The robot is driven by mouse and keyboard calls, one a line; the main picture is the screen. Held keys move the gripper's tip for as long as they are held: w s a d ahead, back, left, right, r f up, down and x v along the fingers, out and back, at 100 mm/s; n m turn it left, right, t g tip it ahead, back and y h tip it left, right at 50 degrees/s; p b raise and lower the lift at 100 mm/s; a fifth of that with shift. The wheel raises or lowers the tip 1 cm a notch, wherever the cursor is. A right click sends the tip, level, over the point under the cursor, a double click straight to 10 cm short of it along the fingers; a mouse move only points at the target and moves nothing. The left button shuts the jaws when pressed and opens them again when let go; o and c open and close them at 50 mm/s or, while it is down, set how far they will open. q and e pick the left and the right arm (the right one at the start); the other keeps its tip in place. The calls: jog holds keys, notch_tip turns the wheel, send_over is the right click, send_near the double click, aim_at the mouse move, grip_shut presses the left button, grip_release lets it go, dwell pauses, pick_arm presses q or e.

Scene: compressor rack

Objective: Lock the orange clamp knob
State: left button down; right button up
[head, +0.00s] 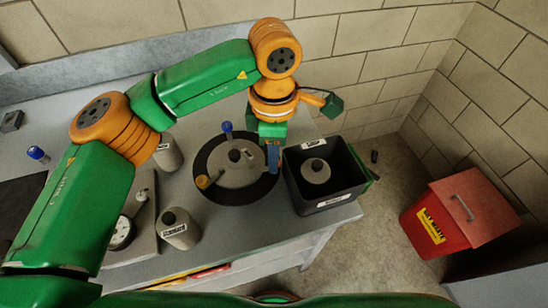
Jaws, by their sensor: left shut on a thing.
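The orange clamp knob (203,182) sits at the left front of a round grey disc (237,178) with a dark rim. A blue knob (227,127) stands at the back of this disc, and a dark knob (235,156) is at its middle. My left gripper (272,160) points down at the disc's right edge, across the disc from the orange knob and apart from it. It is shut on a narrow blue piece, mostly hidden by the gripper. My right gripper is out of view.
A black labelled bin (326,204) with a grey weight (316,171) inside stands right of the disc. Grey canisters (179,229) (168,152) and a dial gauge (122,233) are at left. A red waste bin (449,216) stands on the floor at right.

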pick_arm(q)
jog(key=shift+r+m+b, duration=0.1)
jog(key=shift+m+b, duration=0.35)
jog(key=shift+m, duration=1.45)
jog(key=c, duration=0.7)
grip_release()
jog(key=shift+o, duration=0.2)
notch_tip(320, 180, up, 7)
jog(key=shift+r, duration=0.1)
